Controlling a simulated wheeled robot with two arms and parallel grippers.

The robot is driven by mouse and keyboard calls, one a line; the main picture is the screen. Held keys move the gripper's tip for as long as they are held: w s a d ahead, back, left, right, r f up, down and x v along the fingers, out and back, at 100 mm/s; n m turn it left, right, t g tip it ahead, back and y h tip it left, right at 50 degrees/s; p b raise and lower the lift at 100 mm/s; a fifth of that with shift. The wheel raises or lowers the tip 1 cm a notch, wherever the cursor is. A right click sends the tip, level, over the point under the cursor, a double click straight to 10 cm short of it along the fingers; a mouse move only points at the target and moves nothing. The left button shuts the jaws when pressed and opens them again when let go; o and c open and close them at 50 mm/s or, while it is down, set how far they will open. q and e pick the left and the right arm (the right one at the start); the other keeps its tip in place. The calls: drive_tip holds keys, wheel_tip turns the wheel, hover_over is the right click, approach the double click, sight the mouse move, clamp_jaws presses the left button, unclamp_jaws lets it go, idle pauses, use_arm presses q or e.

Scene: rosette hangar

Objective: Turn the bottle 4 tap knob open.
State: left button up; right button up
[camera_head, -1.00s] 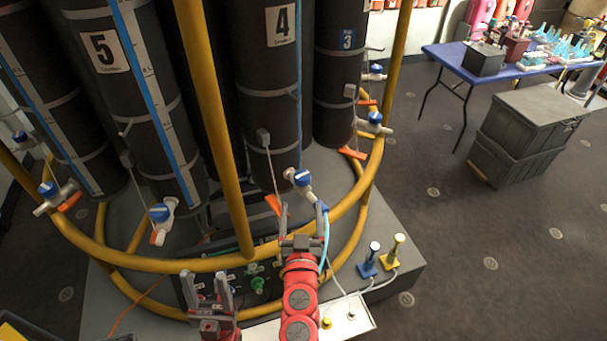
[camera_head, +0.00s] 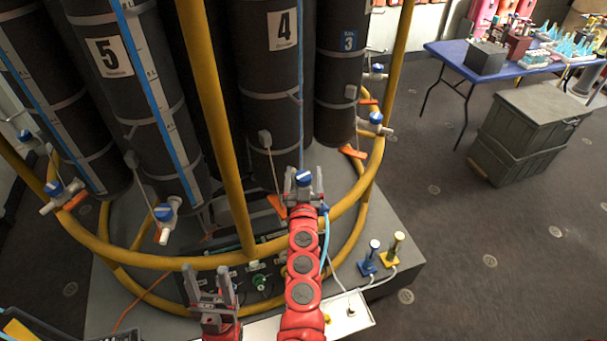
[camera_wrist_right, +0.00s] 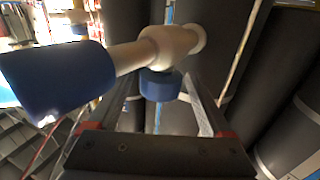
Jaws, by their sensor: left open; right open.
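Bottle 4 (camera_head: 268,95) is a tall dark cylinder with a white number 4 label. Its tap has a blue knob (camera_head: 303,178), which also shows in the right wrist view (camera_wrist_right: 160,84) under the white tap body (camera_wrist_right: 172,45). My right gripper (camera_head: 303,180) is at the tap. In the wrist view its open fingers (camera_wrist_right: 155,103) reach up on both sides of the knob, with no clear grip on it. The tap's blue end piece (camera_wrist_right: 55,78) fills the left of that view. My left gripper (camera_head: 209,279) is open and empty, low at the front.
A yellow ring rail (camera_head: 150,263) and an upright yellow post (camera_head: 215,120) stand close to my arms. Bottle 5 (camera_head: 130,110) and bottle 3 (camera_head: 335,80) flank bottle 4. Blue and yellow posts (camera_head: 373,252) stand right of my right arm. Open floor lies further right.

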clamp_jaws()
idle(0.4)
